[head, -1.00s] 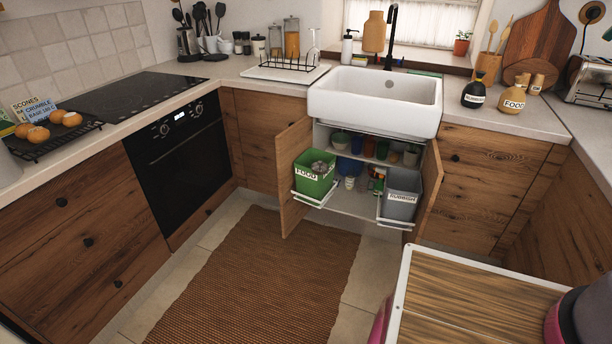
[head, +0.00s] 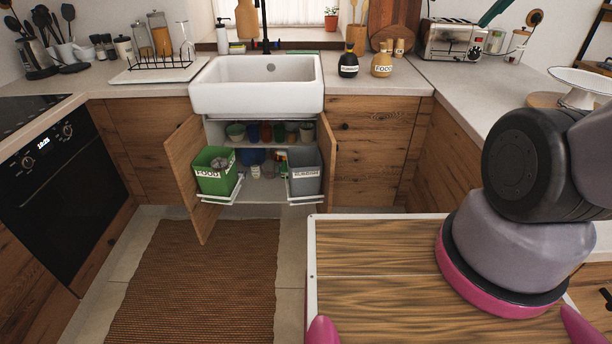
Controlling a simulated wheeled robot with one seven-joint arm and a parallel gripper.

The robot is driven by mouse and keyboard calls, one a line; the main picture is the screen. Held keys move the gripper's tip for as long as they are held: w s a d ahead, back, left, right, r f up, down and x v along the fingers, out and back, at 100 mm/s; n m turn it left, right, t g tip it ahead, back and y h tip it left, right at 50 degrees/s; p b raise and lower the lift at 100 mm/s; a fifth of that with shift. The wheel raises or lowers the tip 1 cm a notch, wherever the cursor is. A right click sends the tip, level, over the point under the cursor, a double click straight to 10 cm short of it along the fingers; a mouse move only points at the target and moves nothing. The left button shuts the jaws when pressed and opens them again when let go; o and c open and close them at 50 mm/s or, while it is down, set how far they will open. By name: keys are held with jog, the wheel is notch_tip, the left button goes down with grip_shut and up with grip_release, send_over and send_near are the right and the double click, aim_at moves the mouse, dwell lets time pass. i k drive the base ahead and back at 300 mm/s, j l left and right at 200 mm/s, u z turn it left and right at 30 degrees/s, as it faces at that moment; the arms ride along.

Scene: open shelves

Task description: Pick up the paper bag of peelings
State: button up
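No paper bag can be clearly made out. A green bin labelled FOOD (head: 214,183) sits on a pull-out rack at the left of the open cupboard under the sink. A small greyish lump (head: 219,162) shows inside it; I cannot tell if it is the bag of peelings. A grey bin (head: 305,185), its label hard to read now, sits on the right rack. My arm shows at the right, in front of the counter and well away from the bins. My gripper is not in view.
Both cupboard doors stand open, the left one (head: 190,170) jutting out over the floor. Pots and bottles stand inside. A brown woven rug (head: 200,285) lies before the cupboard, clear of objects. The white sink (head: 257,88) is above. Counters flank both sides.

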aim_at(381, 63)
jog(key=i, duration=1.5)
